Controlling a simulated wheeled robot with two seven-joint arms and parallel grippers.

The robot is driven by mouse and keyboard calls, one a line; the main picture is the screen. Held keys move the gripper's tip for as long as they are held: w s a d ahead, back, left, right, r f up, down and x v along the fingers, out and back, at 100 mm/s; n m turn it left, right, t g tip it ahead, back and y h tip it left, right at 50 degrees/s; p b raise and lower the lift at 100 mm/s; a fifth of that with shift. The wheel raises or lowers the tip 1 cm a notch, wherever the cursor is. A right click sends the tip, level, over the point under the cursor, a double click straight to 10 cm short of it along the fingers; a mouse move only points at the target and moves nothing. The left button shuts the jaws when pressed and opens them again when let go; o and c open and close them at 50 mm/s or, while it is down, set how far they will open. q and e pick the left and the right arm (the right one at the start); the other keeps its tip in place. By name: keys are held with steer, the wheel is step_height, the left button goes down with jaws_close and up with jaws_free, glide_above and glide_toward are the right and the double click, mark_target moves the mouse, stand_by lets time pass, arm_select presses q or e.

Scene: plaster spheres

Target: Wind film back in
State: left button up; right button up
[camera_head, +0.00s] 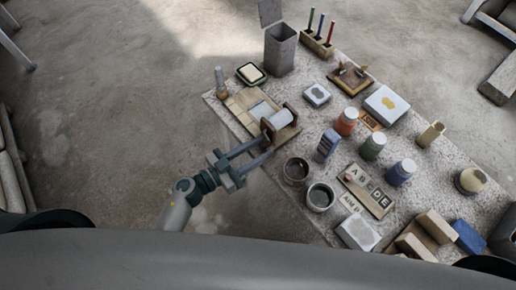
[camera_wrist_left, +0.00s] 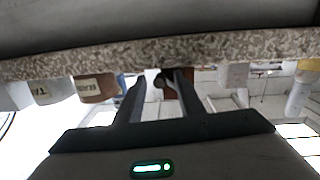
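A pale roll of film (camera_head: 284,118) sits between dark brown end pieces on a wooden base (camera_head: 245,103) at the table's left side. A pale sheet (camera_head: 262,109) lies flat on the base beside the roll. My left gripper (camera_head: 266,145) reaches in from the lower left, its two fingers apart, with its tips close to the near brown end piece (camera_head: 267,130). In the left wrist view, a dark brown part (camera_wrist_left: 168,82) shows between the open fingers (camera_wrist_left: 160,84). Whether the fingers touch it, I cannot tell. My right gripper is not in view.
Two round pots (camera_head: 320,197) stand just right of my left gripper. A letter board (camera_head: 368,190), several capped jars (camera_head: 372,146) and wooden blocks (camera_head: 415,245) crowd the speckled table (camera_head: 300,222). A tall grey bin (camera_head: 281,52) is behind. Bare floor (camera_head: 110,120) lies left.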

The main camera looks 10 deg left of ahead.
arm_select(q)
steer(key=shift+s+a, duration=0.1)
steer(key=shift+s, duration=0.05)
steer(key=b+v, duration=0.4)
steer(key=v, duration=1.3)
steer(key=shift+b, duration=0.3)
steer(key=shift+f, duration=0.1)
steer(key=shift+c, duration=0.4)
